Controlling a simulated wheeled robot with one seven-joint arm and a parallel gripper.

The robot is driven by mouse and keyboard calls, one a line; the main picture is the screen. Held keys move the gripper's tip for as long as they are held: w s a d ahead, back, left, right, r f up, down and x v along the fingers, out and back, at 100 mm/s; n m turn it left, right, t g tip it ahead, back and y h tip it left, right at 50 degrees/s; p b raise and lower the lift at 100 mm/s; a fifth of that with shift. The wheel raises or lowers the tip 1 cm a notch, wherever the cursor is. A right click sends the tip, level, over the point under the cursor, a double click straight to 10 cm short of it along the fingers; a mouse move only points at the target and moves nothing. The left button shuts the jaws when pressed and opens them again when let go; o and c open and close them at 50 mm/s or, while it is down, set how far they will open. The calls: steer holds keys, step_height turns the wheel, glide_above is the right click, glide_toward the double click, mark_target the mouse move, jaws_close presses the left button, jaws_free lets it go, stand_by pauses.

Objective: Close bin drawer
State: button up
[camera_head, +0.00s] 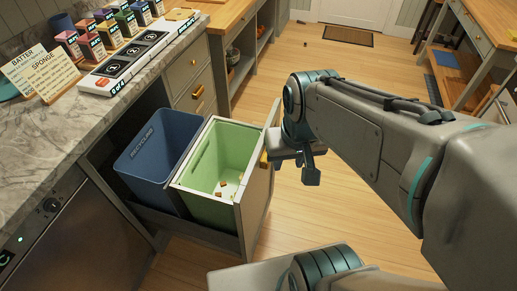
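The bin drawer (256,200) stands pulled out from under the marble counter. A brass handle (264,158) shows on the outer face of the front panel. My gripper (308,172) is just outside the front panel, right of the handle and pointing down. Its fingers are small and partly hidden by its own body, so I cannot tell whether they are open. I cannot tell whether it touches the panel.
The marble counter (35,135) carries recipe cards (42,73), several small cartons (103,28) and a white button panel (138,58). Closed drawers (188,72) stand beyond the bins. A dark appliance (75,245) is at the lower left. The wooden floor (300,225) right of the drawer is open.

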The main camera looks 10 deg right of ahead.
steer(key=w+f+m+g+y+b, duration=0.1)
steer(key=f+m, duration=0.1)
steer(key=f, duration=0.1)
steer(key=w+f+m+g+y+b, duration=0.1)
steer(key=f+m+b, duration=0.1)
steer(key=f, duration=0.1)
steer(key=w+f+m+g+y+b, duration=0.1)
steer(key=f+m+b, duration=0.1)
steer(key=f, duration=0.2)
steer(key=shift+w+d+f+g+y, duration=0.1)
steer(key=shift+w+d+g+y, duration=0.1)
steer(key=shift+d+g+y, duration=0.15)
jaws_close()
steer(key=w+d+f+m+t+y+b, duration=0.55)
steer(key=d+f+m, duration=0.3)
steer(key=f, duration=0.25)
steer(key=w+d+f+m+t+y+b, duration=0.5)
steer(key=w+d+f+m+y+b, duration=0.15)
steer(key=f+m, duration=0.35)
steer(key=w+a+n+b, duration=0.1)
steer(key=w+a, duration=0.6)
steer(key=a, duration=0.4)
steer(key=shift+a+f, duration=0.15)
steer(key=shift+f, duration=0.15)
